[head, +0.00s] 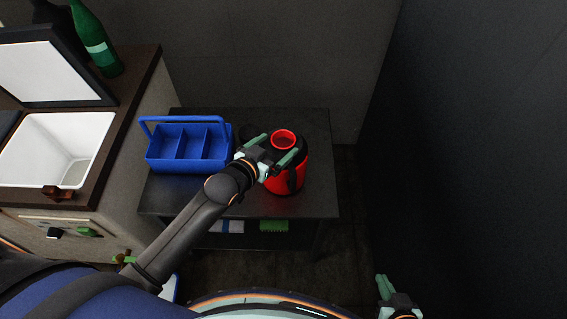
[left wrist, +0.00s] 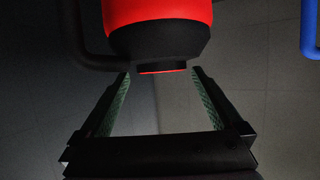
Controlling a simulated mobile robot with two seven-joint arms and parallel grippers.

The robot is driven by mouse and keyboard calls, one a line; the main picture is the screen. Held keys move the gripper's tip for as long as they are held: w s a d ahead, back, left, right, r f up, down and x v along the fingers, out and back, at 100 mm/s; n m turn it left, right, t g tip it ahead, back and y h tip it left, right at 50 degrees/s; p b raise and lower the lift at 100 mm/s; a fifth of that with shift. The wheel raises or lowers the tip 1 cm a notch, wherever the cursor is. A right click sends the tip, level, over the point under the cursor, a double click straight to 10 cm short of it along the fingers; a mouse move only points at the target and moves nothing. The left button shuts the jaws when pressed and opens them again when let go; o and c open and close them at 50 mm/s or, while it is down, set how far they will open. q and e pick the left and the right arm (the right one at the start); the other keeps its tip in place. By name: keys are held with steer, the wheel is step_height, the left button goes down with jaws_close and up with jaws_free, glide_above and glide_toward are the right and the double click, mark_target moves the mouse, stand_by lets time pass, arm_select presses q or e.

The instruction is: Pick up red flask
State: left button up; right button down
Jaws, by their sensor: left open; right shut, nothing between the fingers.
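The red flask (head: 278,184) stands upright on the dark low table (head: 320,190), with a red top, a black collar and a black handle at its side. My left gripper (head: 281,145) is open at the flask's upper part, with its fingers on either side of the top in the head view. In the left wrist view the flask (left wrist: 158,12) is at the top, its red tip between or just beyond the open fingertips (left wrist: 158,75). Contact cannot be told. My right gripper (head: 383,281) is shut and empty at the lower right, far from the flask.
A blue caddy (head: 188,146) with compartments stands left of the flask; its edge shows in the left wrist view (left wrist: 308,28). A counter with a white sink (head: 60,145) and green bottle (head: 93,40) is at left. A dark wall is at right.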

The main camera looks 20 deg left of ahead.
mark_target(288, 136)
arm_select(q)
steer(key=shift+b+x, duration=0.55)
steer(key=shift+x, duration=3.25)
steer(key=shift+a+f, duration=0.1)
steer(key=shift+s+f, duration=0.1)
jaws_close()
